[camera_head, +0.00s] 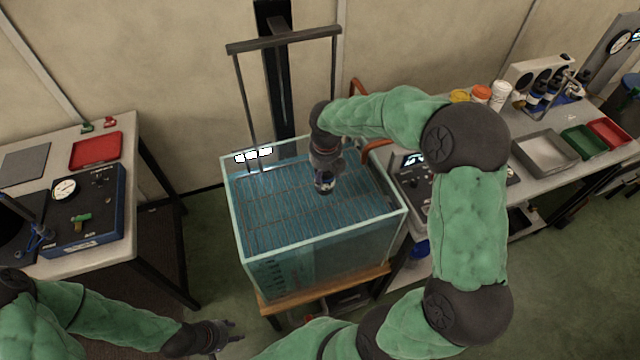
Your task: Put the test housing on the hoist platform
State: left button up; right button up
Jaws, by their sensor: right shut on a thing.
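The hoist platform (275,208) is a wire grid hung from a dark hoist frame, at the top of a glass tank of blue water. My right gripper (323,180) points down over the right back part of the platform. It is shut on a small dark thing with a pale part, likely the test housing (323,187), mostly hidden by the gripper. I cannot tell whether it touches the grid. My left gripper (232,333) is low in front of the tank, its fingers apart and empty.
The tank (319,240) has raised glass walls and stands on a wooden stand. The hoist's crossbar (285,38) and rods rise behind. A left table holds a red tray (96,150) and a blue instrument box (85,212). A right bench holds a grey tray (545,152) and bottles.

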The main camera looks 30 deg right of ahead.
jog(key=shift+w+a+f, duration=0.35)
jog(key=shift+a+f, duration=0.05)
jog(key=shift+f, duration=0.15)
notch_tip(320, 180, down, 3)
jog(key=shift+w+f+b, duration=0.1)
jog(key=shift+f+b, duration=0.1)
jog(key=shift+b, duration=0.4)
jog(key=o, duration=1.6)
jog(key=shift+a, duration=0.1)
jog(key=shift+o, duration=0.2)
jog(key=r+p, duration=0.1)
jog(key=r, duration=0.3)
jog(key=s+r+p, duration=0.1)
jog(key=r, duration=0.3)
jog(key=r+p, duration=0.1)
jog(key=r, duration=0.3)
jog(key=shift+s+a, duration=0.2)
jog(key=shift+a, duration=0.1)
